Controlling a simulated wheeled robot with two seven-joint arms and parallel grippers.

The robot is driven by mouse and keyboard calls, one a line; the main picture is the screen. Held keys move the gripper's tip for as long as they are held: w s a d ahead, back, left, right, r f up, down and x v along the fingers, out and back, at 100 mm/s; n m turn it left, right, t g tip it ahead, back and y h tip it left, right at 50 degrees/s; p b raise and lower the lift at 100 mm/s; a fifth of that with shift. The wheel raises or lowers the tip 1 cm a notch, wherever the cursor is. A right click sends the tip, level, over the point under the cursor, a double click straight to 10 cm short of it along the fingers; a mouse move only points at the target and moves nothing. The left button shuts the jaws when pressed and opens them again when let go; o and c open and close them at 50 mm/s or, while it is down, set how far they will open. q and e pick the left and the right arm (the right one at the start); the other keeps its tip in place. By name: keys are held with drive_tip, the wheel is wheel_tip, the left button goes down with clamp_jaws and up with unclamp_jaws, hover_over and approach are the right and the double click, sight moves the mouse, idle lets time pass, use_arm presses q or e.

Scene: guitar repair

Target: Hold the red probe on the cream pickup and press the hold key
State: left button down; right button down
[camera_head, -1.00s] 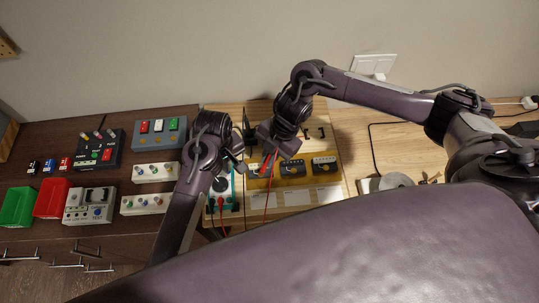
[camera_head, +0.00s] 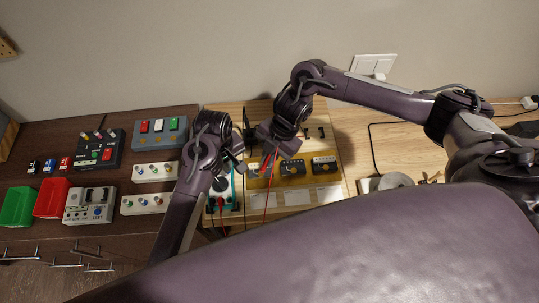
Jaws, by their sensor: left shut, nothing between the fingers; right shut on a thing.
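The red probe (camera_head: 269,165) is in my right gripper (camera_head: 268,151), which is shut on it, above the left part of a yellow strip with dark pickups (camera_head: 293,168). I cannot tell which pickup is the cream one, nor whether the probe tip touches it. The teal multimeter (camera_head: 222,186) with a round dial stands left of the strip, red and black leads at its lower end. My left gripper (camera_head: 239,168) is shut and empty over the meter's upper right. The hold key cannot be made out; my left gripper and wrist cover part of the meter.
White blocks with coloured knobs (camera_head: 147,204) stand left of the meter. Further left are grey and black button boxes (camera_head: 160,131), a tester box, and red and green bins (camera_head: 17,206). The red lead (camera_head: 266,203) hangs across the mat.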

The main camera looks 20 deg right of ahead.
use_arm(q)
drive_tip(key=shift+f, duration=0.65)
use_arm(e)
drive_tip(key=shift+s+f, duration=0.1)
idle(0.4)
use_arm(q)
drive_tip(key=shift+r, duration=3.55)
